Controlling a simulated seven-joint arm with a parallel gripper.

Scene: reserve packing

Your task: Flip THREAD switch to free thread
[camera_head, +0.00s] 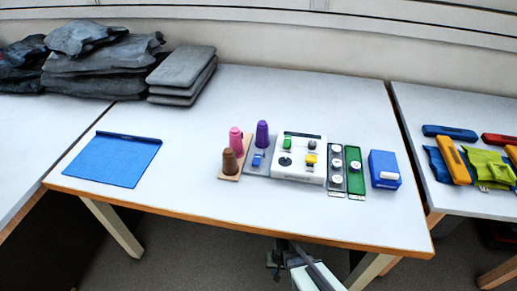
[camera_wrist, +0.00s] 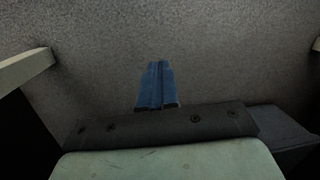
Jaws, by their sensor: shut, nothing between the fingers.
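A grey plate (camera_head: 250,171) with a small blue switch (camera_head: 257,160) stands near the middle of the white table, with a purple thread spool (camera_head: 262,134) at its back. A white control box (camera_head: 299,173) beside it bears a green part, a black round knob and a yellow part. Labels are too small to read, so I cannot tell which one is marked THREAD. My gripper shows in the wrist view with its blue fingers (camera_wrist: 157,84) together and empty. It is over grey floor, and my arm shows below the table's front edge in the head view, apart from the switches.
A pink spool (camera_head: 235,140) and a brown spool (camera_head: 230,161) stand on a wooden base at left. Right of the box are a dark strip (camera_head: 336,182), a green strip (camera_head: 354,183) and a blue box (camera_head: 383,165). A blue mat (camera_head: 112,160) lies left. The table's front edge (camera_head: 200,221) lies above my arm.

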